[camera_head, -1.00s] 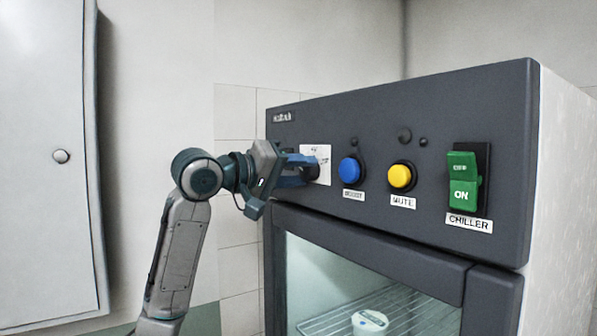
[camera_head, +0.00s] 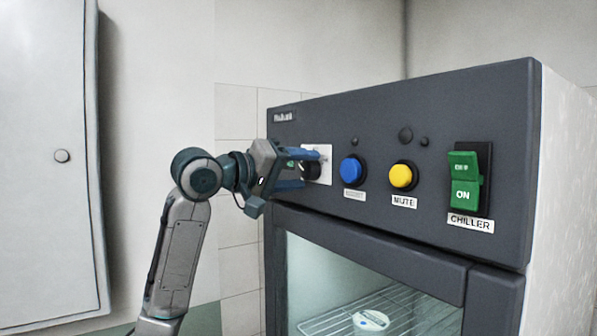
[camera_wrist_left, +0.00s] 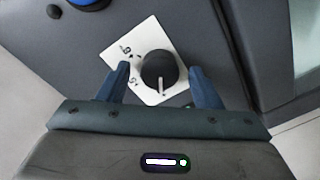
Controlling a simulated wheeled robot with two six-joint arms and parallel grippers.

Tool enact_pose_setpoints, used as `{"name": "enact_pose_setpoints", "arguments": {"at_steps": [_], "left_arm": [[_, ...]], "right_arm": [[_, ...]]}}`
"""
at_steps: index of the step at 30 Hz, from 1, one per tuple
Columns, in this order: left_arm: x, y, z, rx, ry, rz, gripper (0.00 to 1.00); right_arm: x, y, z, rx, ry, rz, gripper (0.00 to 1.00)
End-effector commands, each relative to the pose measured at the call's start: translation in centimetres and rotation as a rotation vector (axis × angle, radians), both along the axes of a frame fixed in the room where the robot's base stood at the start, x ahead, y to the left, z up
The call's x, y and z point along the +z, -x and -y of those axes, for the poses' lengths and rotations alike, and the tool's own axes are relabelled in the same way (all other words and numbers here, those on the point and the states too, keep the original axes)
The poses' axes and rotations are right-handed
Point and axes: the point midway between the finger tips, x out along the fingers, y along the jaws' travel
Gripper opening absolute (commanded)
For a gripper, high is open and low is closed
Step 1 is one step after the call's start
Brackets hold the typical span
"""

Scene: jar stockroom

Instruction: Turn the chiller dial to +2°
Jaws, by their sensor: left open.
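The chiller dial (camera_head: 311,169) is a round black knob on a white plate at the left of the dark panel. In the left wrist view the dial (camera_wrist_left: 159,70) has a white pointer line directed down, toward my gripper's body. Marks on the white plate (camera_wrist_left: 143,38) lie left of the knob, too blurred to read surely; the mark at the pointer's tip cannot be made out. My left gripper (camera_head: 312,171) is open, its blue fingers on either side of the dial; gaps show beside the knob in the wrist view (camera_wrist_left: 159,80). My right gripper is out of view.
To the dial's right are a blue button (camera_head: 350,169), a yellow MUTE button (camera_head: 401,176) and a green ON switch (camera_head: 465,180) labelled CHILLER. The glass door (camera_head: 345,285) is below. A white cabinet door (camera_head: 45,220) stands at far left.

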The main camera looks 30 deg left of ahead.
Motion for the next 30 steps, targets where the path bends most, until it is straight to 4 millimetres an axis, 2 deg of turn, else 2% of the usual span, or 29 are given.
{"name": "enact_pose_setpoints", "arguments": {"at_steps": [5,12,18,24,30], "left_arm": [[-0.3,1.7,-0.8,0.004,-0.003,0.003,0.59],[-0.3,5.9,-2.5,0.007,-0.002,0.004,0.59],[0.0,8.7,-3.5,0.004,-0.001,0.004,0.59],[0.3,9.9,-4.0,0.003,-0.001,0.001,0.59],[0.3,10.0,-4.0,0.002,0.0,0.001,0.59]], "right_arm": [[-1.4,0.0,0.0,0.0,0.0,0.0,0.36],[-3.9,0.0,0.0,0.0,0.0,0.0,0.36],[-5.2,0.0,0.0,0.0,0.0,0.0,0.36],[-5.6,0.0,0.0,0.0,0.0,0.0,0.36],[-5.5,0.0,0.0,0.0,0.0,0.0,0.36]]}}
